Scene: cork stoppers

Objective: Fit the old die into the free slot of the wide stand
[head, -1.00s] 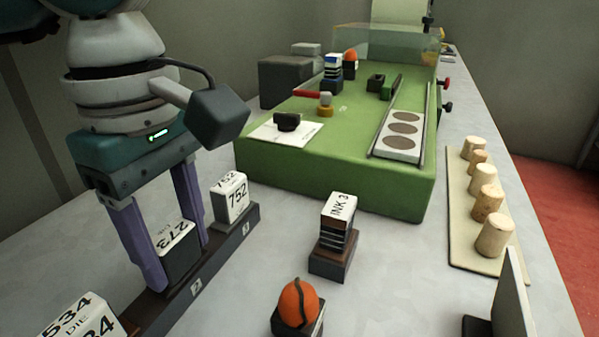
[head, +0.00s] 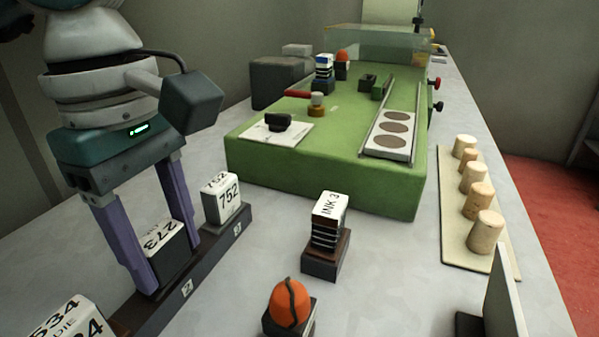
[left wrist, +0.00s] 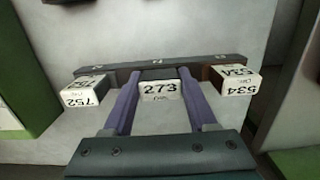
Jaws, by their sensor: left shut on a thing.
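The die marked 273 (head: 166,246), dark with a white top, is between the purple fingers of my left gripper (head: 154,250), which is shut on it. It is at the middle position, marked 2, of the long dark wide stand (head: 205,262). In the left wrist view the die (left wrist: 160,90) lines up between the fingers against the stand (left wrist: 130,67). I cannot tell whether its base is fully down in the slot. Die 752 (head: 222,198) stands at one end and die 534 (head: 62,322) at the other. My right gripper is not in view.
An ink block (head: 328,222) and an orange ball-like piece (head: 290,303) stand on small dark bases right of the stand. A green machine (head: 320,185) is behind. Several corks (head: 472,185) stand on a pale board at the right. Grey table lies clear between.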

